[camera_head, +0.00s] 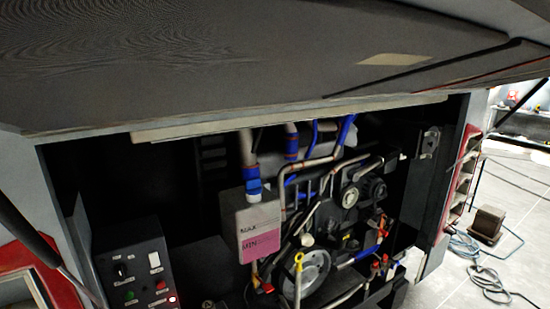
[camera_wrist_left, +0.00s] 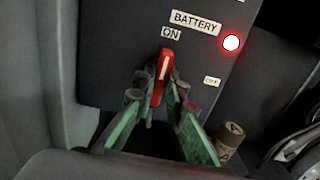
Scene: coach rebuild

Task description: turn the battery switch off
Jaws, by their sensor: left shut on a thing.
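In the left wrist view the battery switch is a red handle (camera_wrist_left: 164,62) with a white line, on a dark panel. Its top end points up towards the ON label (camera_wrist_left: 171,34). The OFF label (camera_wrist_left: 211,82) is to its right. My left gripper (camera_wrist_left: 162,88) has its green fingers closed around the lower part of the handle, hiding the switch's base. A BATTERY label (camera_wrist_left: 195,22) sits above, with a lit lamp (camera_wrist_left: 231,43) ringed in red beside it. In the head view the switch handle and both grippers are out of frame.
In the head view the control panel (camera_head: 134,270) stands at the lower left of the open bay, with knobs and buttons. A raised hatch (camera_head: 230,60) hangs over the bay. An expansion tank (camera_head: 250,225) and engine parts are to its right. In the wrist view a brown cylinder (camera_wrist_left: 230,138) is near the fingers.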

